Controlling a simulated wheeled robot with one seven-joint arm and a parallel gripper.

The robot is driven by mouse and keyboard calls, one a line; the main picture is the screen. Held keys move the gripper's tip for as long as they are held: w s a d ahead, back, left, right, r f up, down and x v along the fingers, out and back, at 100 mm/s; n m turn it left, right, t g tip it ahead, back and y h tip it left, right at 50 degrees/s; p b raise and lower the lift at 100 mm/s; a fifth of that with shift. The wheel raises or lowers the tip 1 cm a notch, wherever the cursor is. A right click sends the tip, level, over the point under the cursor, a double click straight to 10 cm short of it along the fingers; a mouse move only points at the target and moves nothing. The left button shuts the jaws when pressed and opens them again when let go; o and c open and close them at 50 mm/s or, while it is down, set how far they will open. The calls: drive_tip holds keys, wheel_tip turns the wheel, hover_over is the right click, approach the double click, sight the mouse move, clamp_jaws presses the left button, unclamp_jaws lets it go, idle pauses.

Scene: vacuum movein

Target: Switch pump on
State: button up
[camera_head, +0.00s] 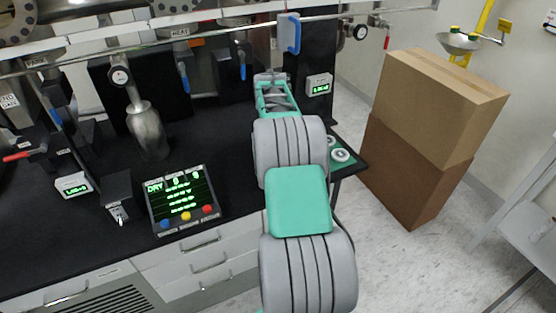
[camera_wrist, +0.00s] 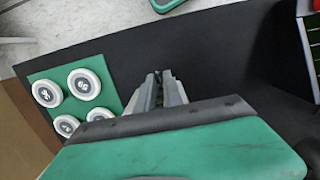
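A small dark box with a metal toggle switch (camera_head: 118,214) sits near the front edge of the black bench, left of the control panel. No label marks it as the pump switch. The control panel (camera_head: 182,199) has a lit green display reading "DRY" and blue, yellow and red buttons. My gripper (camera_head: 270,78) reaches over the bench to the right of both. In the wrist view my gripper (camera_wrist: 164,75) points along the dark bench top, empty, its fingers together. The pump itself cannot be made out.
A green pad (camera_head: 352,164) with several round white weights (camera_wrist: 84,84) lies at the bench's right end. Stacked cardboard boxes (camera_head: 427,136) stand on the floor at right. A metal flask (camera_head: 145,129) hangs behind the panel. A metal rail (camera_head: 215,42) crosses above the bench.

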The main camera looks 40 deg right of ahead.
drive_tip(key=o, duration=0.4)
wheel_tip(320, 180, up, 8)
drive_tip(key=p, duration=0.1)
drive_tip(key=shift+w+d+f, duration=0.15)
drive_tip(key=shift+w, duration=0.25)
